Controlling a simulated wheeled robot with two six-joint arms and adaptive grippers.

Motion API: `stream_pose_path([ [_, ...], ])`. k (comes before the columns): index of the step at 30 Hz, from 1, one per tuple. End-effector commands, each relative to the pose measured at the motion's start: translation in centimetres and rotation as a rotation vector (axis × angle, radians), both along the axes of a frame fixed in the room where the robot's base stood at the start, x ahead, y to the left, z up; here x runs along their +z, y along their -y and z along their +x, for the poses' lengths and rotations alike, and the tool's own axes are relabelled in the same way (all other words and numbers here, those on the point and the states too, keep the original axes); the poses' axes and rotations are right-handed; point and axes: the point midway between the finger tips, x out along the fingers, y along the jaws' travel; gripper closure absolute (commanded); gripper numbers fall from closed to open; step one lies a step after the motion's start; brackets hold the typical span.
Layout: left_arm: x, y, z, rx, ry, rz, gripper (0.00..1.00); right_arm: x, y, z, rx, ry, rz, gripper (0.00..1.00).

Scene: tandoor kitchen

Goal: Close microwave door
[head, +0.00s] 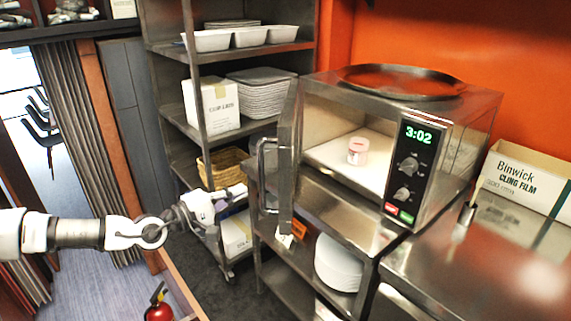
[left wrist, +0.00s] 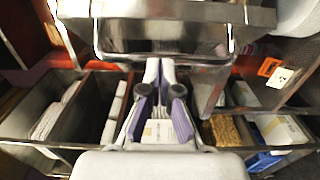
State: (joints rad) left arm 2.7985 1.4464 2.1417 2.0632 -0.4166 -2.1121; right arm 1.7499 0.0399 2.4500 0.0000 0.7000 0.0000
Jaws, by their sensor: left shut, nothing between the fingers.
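The steel microwave (head: 460,135) stands on a steel counter with its door (head: 288,150) wide open, swung toward me and seen nearly edge-on. The door's bar handle (head: 262,170) is on the door's left side. A small pink-and-white jar (head: 357,151) sits inside on the cavity floor. My left gripper (head: 240,190) is shut and empty, just left of the handle. In the left wrist view the shut fingertips (left wrist: 159,66) point at the handle bar (left wrist: 200,60); I cannot tell whether they touch. My right gripper is not in view.
A dark round tray (head: 400,80) lies on the microwave. A steel shelf rack (head: 175,115) with plates, boxes and a basket stands behind my left gripper. A cling film box (head: 520,185) is at right. A fire extinguisher (head: 159,308) stands low at left.

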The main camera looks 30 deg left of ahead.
Motion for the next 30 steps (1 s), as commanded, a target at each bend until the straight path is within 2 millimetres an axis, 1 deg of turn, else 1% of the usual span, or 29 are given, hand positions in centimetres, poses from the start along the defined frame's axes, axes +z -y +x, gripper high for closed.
stream_pose_path([
  [1, -0.8, 0.0, 0.2, 0.0, -0.003, 0.007, 1.0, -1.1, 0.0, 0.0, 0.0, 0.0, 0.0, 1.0],
  [5, -1.1, 0.3, 1.1, 0.001, -0.004, 0.011, 1.0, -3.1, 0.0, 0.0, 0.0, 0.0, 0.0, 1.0],
  [9, -1.2, 1.1, 2.3, -0.005, -0.001, 0.01, 1.0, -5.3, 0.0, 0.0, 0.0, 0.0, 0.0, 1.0],
  [10, -0.7, 1.1, 2.7, -0.001, -0.004, 0.011, 1.0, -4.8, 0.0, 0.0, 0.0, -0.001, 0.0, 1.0],
  [15, -0.7, 2.1, 4.8, -0.005, -0.004, 0.01, 1.0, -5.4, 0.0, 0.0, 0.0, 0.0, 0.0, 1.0],
  [22, -0.3, 3.2, 8.1, 0.0, -0.003, 0.007, 1.0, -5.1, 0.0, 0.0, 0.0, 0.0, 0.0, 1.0],
  [25, -0.3, 3.6, 8.8, -0.001, -0.002, 0.004, 1.0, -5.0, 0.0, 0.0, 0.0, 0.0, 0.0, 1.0],
  [30, -0.2, 3.7, 9.2, 0.0, 0.0, -0.001, 1.0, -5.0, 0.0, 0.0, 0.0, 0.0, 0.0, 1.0],
])
